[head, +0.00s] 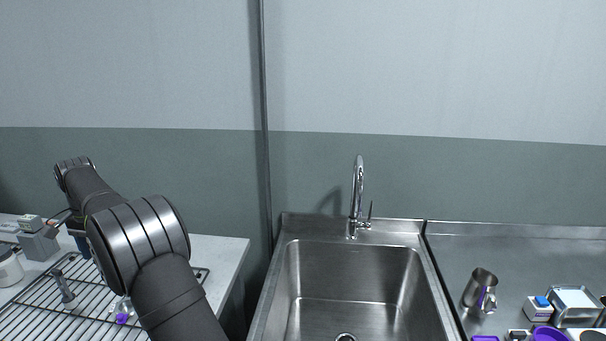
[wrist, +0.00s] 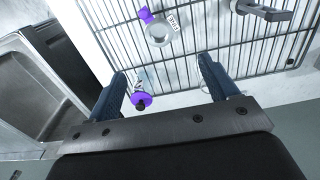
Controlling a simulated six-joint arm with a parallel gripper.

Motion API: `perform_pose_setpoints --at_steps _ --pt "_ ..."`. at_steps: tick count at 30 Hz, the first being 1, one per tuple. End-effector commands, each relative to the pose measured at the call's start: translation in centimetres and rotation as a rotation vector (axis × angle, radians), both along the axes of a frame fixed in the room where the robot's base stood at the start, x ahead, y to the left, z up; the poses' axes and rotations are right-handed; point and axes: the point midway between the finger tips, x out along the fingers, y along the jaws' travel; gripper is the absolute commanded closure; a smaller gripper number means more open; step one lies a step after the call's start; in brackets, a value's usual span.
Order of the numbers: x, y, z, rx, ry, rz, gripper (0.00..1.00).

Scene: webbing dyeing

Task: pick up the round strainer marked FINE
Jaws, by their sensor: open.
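In the wrist view a small round pale ring with a grey centre (wrist: 159,34) lies on the wire rack, with a purple tab (wrist: 146,15) and a white label (wrist: 173,21). The label's word is too small to read, so I cannot tell if it says FINE. A purple disc with a dark middle (wrist: 141,99) and a silvery part lies nearer, beside the left finger. My gripper (wrist: 160,70) is open, with nothing seen held between its fingers. In the head view my arm hides most of this area; a purple piece (head: 122,319) shows beside it.
The wire rack (head: 30,320) sits on a white counter (head: 222,255). A dark grey post-like object (head: 63,287) stands on it, also at the top of the wrist view (wrist: 266,11). Grey blocks (head: 38,243) are behind. The sink (head: 350,275) and a metal jug (head: 480,290) are right.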

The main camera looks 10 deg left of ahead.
Motion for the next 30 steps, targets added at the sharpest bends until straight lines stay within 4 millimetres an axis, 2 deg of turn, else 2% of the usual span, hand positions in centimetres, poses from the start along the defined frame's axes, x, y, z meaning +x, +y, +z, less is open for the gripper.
perform_pose_setpoints --at_steps 10,14,17,24,30 --pt "0.01 0.00 -0.01 0.000 0.000 0.006 0.33" --pt "0.07 -0.07 -0.07 0.000 0.000 0.090 0.33" --pt "0.17 -0.18 -0.16 0.000 0.000 0.240 0.33" --pt "0.46 -0.54 -0.49 0.000 0.000 0.724 0.33" --pt "0.61 -0.73 -0.68 0.000 0.001 1.023 0.33"
